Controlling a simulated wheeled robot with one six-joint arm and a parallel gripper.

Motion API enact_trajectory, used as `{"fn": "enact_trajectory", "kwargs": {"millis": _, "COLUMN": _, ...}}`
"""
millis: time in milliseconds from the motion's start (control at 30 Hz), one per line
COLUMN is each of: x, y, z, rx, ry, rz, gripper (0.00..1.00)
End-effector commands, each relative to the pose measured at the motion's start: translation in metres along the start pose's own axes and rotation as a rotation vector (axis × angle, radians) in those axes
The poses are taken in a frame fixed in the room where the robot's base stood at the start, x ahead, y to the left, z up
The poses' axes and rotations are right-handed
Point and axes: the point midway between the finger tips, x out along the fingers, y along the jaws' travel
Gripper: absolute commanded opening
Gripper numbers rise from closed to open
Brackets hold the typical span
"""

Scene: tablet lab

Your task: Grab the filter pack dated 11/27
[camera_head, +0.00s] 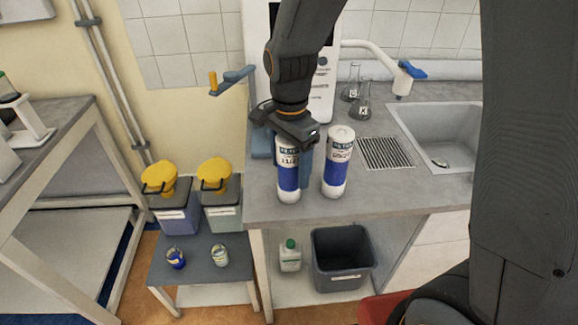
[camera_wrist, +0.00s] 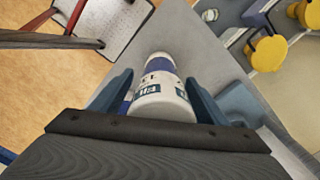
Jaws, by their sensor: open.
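Two white filter packs with blue bands stand upright near the front edge of the grey counter (camera_head: 262,207). The left pack (camera_head: 289,178) has a printed date that seems to begin with 11; the rest is too small to read surely. The right pack (camera_head: 337,165) has a date that I cannot read clearly. My gripper (camera_head: 292,160) is open, pointing down over the left pack. In the wrist view a pack (camera_wrist: 160,98) stands between the two blue fingers (camera_wrist: 158,88), with its label partly visible. I cannot tell whether the fingers touch it.
The right pack stands close beside my gripper. A drain grate (camera_head: 385,153), a sink (camera_head: 435,135) and glass flasks (camera_head: 361,104) are to the right and behind. Yellow-lidded bins (camera_head: 176,219) stand on a low table at left. A dark bin (camera_head: 342,262) is under the counter.

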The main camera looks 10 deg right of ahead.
Motion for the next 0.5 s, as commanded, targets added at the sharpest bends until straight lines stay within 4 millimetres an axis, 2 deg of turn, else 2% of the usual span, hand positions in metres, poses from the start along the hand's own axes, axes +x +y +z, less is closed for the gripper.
{"fn": "enact_trajectory", "kwargs": {"millis": 267, "x": 0.0033, "y": 0.0002, "z": -0.0002, "rx": 0.000, "ry": 0.000, "rz": 0.000, "gripper": 0.68}}
{"fn": "enact_trajectory", "kwargs": {"millis": 500, "x": 0.0031, "y": 0.0001, "z": -0.0001, "rx": 0.000, "ry": 0.000, "rz": 0.000, "gripper": 0.29}}
